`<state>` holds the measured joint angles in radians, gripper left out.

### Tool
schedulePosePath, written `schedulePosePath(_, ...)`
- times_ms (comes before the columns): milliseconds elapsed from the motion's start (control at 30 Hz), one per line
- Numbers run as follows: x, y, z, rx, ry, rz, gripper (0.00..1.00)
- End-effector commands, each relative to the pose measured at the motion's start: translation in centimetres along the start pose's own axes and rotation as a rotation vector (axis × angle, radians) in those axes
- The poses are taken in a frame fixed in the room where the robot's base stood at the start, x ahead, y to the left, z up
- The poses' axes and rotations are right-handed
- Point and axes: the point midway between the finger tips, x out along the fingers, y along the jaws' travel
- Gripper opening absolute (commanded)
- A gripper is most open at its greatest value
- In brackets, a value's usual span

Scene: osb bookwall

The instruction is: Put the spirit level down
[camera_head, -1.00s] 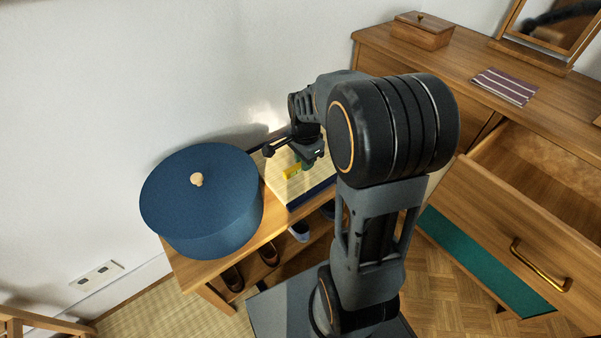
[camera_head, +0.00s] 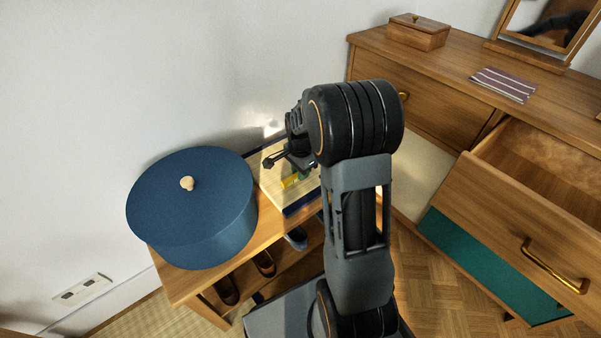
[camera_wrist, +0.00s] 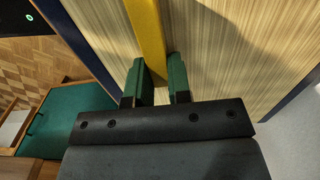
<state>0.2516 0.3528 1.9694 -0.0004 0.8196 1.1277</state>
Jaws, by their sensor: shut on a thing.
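The spirit level is a yellow bar; in the wrist view the spirit level (camera_wrist: 148,32) runs up from between the green finger pads of my gripper (camera_wrist: 160,85). My gripper is shut on it. In the head view the yellow end of the spirit level (camera_head: 291,182) shows just below my gripper (camera_head: 297,170), over a pale straw-coloured mat (camera_head: 270,182) with dark blue edges. I cannot tell whether the level touches the mat. My arm hides part of the mat and of the level.
A round blue lidded box (camera_head: 190,225) stands left of the mat on a wooden shoe bench (camera_head: 180,278), with shoes (camera_head: 264,262) below. A wooden dresser (camera_head: 430,95) with an open drawer (camera_head: 545,165) is at right. It bears a small wooden box (camera_head: 416,35) and a striped cloth (camera_head: 504,84).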

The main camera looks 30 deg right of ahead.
Motion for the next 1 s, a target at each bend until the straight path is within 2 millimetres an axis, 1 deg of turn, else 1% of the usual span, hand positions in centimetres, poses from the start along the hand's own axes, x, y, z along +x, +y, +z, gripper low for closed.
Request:
schedulePosePath(167,-0.1,0.0,0.0,0.000,0.000,-0.001,0.00)
schedulePosePath(300,0.2,0.0,0.0,0.000,0.000,-0.001,0.00)
schedulePosePath(333,0.1,0.0,0.0,0.000,0.001,-0.001,0.21)
schedulePosePath(567,0.1,0.0,0.0,0.000,0.000,-0.001,0.43)
schedulePosePath(833,-0.1,0.0,0.0,0.000,0.001,-0.001,0.44)
schedulePosePath(933,-1.0,0.0,0.0,0.000,0.001,-0.002,0.44)
schedulePosePath(1000,-2.1,-0.1,0.0,0.000,0.002,-0.004,0.44)
